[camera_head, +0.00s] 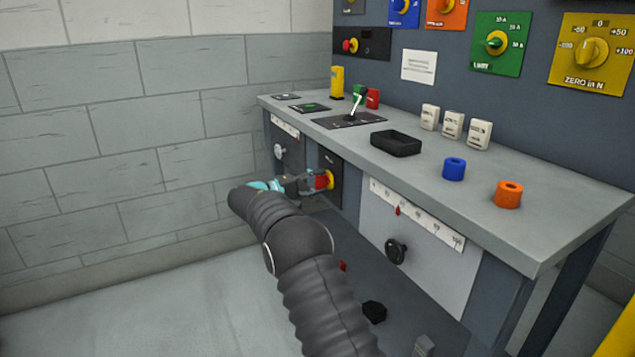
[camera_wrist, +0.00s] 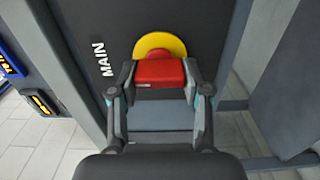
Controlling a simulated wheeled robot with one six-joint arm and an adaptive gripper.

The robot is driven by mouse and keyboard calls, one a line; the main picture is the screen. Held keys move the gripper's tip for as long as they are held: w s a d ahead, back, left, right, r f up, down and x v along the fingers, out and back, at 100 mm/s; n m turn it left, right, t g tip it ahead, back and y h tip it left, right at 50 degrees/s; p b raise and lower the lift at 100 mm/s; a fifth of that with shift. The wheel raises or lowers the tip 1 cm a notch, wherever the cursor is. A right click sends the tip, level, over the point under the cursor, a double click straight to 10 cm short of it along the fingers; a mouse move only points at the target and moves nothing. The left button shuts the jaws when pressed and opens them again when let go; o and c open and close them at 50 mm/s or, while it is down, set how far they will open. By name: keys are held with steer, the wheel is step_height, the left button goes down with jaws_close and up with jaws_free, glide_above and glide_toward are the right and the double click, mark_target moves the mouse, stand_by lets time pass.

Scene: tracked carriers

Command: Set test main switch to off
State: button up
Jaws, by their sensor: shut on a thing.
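The main switch has a red handle (camera_wrist: 159,73) on a yellow round plate (camera_wrist: 160,43). It sits on a dark panel marked MAIN (camera_wrist: 102,59) in the wrist view. In the head view my gripper (camera_head: 312,183) reaches the handle from the left. No position marks of the switch can be read, so its setting cannot be told.
A black knob (camera_head: 396,251) stands out from a pale panel right of the switch, and a grey knob (camera_head: 280,151) is to its left. The bench top (camera_head: 530,222) above holds a black tray (camera_head: 396,143) and a lever (camera_head: 355,106). Open floor lies left.

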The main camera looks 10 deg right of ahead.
steer(key=shift+r, duration=0.1)
steer(key=o, duration=1.2)
steer(key=shift+c, duration=0.2)
steer(key=shift+a, duration=0.1)
steer(key=v, duration=1.2)
steer(key=shift+w, duration=0.1)
